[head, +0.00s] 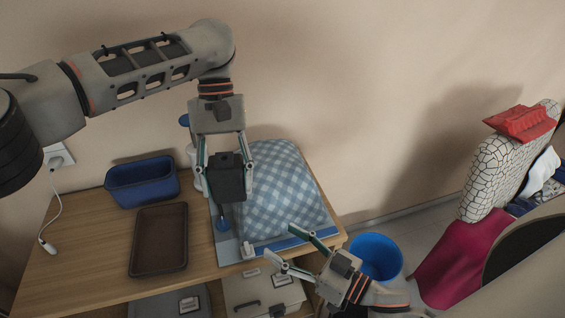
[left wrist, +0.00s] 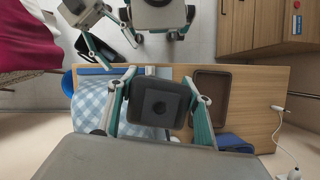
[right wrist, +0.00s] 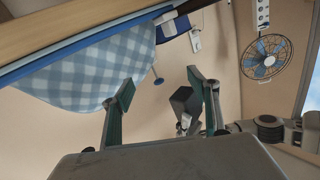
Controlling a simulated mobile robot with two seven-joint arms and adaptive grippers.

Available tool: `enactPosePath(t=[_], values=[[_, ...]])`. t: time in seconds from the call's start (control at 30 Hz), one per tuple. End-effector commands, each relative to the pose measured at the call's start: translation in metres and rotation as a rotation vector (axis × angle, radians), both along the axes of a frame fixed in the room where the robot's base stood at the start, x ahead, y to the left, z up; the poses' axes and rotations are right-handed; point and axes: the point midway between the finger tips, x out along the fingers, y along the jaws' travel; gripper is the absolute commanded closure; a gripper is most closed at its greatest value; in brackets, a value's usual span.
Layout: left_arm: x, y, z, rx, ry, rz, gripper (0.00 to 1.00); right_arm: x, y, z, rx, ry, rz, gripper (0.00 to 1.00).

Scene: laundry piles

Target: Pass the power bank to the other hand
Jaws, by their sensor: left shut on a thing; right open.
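The power bank (head: 229,177) is a dark, block-shaped thing held above the blue checked cloth pile (head: 284,190). My left gripper (head: 224,172) is shut on it, with a finger on either side. In the left wrist view the power bank (left wrist: 158,103) sits between the two fingers. My right gripper (head: 279,241) is open and empty, lower and to the right of the power bank, near the table's front edge. In the right wrist view the power bank (right wrist: 186,102) shows beyond the open fingers (right wrist: 160,80), apart from them.
A blue bin (head: 145,181) and a brown tray (head: 159,240) stand on the wooden table (head: 90,262) at the left. A blue bucket (head: 376,256) is on the floor at the right. A covered ironing board (head: 494,170) with a red cloth (head: 521,122) stands further right.

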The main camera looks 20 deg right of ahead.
Motion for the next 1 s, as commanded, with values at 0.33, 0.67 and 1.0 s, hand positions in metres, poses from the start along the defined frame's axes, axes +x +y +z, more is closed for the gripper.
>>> enactPosePath(t=[0.33, 0.67, 1.0], values=[[0.0, 0.0, 0.0, -0.001, 0.0, 0.0, 0.8, 0.057, 0.002, 0.13, 0.06, -0.259, 0.403, 0.4], [0.0, 0.0, 0.0, -0.001, 0.0, 0.0, 0.8, 0.069, -0.012, 0.182, -0.057, -0.197, 0.696, 0.4], [0.0, 0.0, 0.0, -0.001, 0.0, 0.0, 0.8, 0.075, -0.006, 0.189, -0.09, -0.152, 0.742, 0.4]])
